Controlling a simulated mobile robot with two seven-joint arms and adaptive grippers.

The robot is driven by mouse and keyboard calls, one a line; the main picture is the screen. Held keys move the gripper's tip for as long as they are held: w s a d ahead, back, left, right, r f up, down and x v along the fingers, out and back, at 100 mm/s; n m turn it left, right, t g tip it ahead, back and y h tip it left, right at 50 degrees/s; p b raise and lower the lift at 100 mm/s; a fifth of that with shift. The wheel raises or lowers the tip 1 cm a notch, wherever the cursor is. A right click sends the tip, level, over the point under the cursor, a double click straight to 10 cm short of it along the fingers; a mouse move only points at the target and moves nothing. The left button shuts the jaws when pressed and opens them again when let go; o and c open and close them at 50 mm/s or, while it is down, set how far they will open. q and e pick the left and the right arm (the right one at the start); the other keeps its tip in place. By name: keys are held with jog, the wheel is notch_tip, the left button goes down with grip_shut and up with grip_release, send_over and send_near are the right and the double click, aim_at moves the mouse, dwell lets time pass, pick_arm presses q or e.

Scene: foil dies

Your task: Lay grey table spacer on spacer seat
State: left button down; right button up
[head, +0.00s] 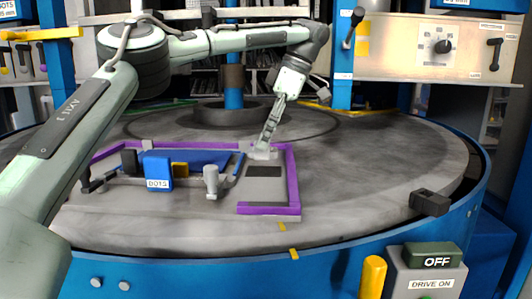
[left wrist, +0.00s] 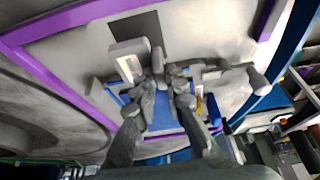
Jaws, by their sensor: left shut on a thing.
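My left gripper (head: 265,148) reaches down over the round grey table (head: 370,165), near the back right part of the purple frame. It is shut on a small light grey block, which I take to be the grey table spacer (head: 258,155). In the left wrist view, the spacer (left wrist: 128,62) shows a pale label beside the fingertips (left wrist: 168,78). A dark rectangle, apparently the spacer seat (head: 264,171), lies just in front of the gripper, inside the frame; it also shows in the left wrist view (left wrist: 135,28). I cannot tell whether the spacer touches the table. My right gripper is out of view.
A purple frame (head: 268,210) edges the work area. Left of the seat stand a grey peg (head: 211,181), a blue block marked DOTS (head: 158,172) and a blue plate (head: 205,158). A black clamp (head: 430,202) sits at the right rim. The table between is clear.

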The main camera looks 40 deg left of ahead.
aim_at(266, 152)
pick_arm(q)
jog(key=shift+f, duration=1.85)
jog(key=c, duration=1.6)
grip_release()
jog(key=shift+f, duration=0.1)
jog(key=v, duration=1.2)
